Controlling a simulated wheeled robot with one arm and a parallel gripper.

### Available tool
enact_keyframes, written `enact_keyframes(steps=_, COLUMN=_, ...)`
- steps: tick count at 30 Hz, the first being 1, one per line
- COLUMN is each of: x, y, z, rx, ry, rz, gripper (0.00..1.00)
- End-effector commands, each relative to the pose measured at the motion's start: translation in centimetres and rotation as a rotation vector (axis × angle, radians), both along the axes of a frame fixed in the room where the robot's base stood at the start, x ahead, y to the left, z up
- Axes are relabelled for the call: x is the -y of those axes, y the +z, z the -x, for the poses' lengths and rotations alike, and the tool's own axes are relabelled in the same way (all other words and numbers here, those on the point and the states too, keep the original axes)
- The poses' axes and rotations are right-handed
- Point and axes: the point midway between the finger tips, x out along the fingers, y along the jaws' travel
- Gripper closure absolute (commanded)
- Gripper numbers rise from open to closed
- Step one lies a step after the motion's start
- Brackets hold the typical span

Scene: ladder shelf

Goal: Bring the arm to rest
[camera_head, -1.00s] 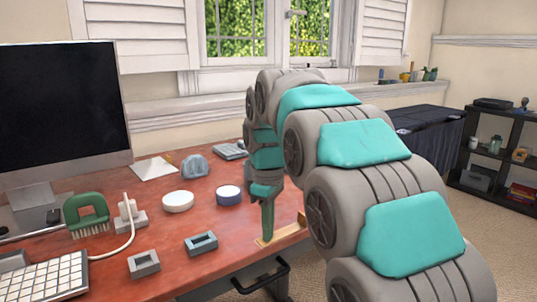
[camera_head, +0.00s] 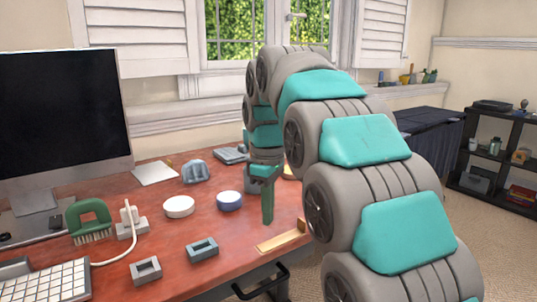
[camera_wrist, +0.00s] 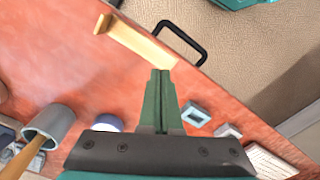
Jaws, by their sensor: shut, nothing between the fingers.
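My arm reaches over the red-brown desk (camera_head: 165,250) from the right in the head view. My gripper (camera_head: 267,221) points down over the desk near its front right edge, beside a small wooden piece (camera_head: 282,240). In the wrist view my gripper (camera_wrist: 162,75) has its two green fingers together, with nothing between them. The wooden piece also shows in the wrist view (camera_wrist: 135,40), apart from the fingertips.
On the desk are a white round thing (camera_head: 179,207), a blue-rimmed one (camera_head: 229,201), two grey hollow blocks (camera_head: 202,249) (camera_head: 146,270), a green brush (camera_head: 88,221), a keyboard (camera_head: 45,284) and a monitor (camera_head: 65,110). A black handle (camera_wrist: 183,42) juts from the desk front. A dark shelf (camera_head: 497,165) stands right.

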Motion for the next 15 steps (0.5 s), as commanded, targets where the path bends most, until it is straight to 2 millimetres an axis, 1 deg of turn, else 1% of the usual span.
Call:
enact_keyframes(steps=8, x=0.3, y=-0.1, z=0.3, rx=-0.003, ry=-0.013, rz=0.001, gripper=1.0)
enact_keyframes(steps=11, x=1.3, y=-0.5, z=1.3, rx=-0.011, ry=-0.061, rz=0.004, gripper=1.0)
enact_keyframes(steps=13, x=2.5, y=-0.8, z=2.6, rx=-0.017, ry=-0.118, rz=0.006, gripper=1.0)
enact_keyframes(steps=15, x=3.9, y=-1.6, z=4.1, rx=-0.027, ry=-0.187, rz=0.009, gripper=1.0)
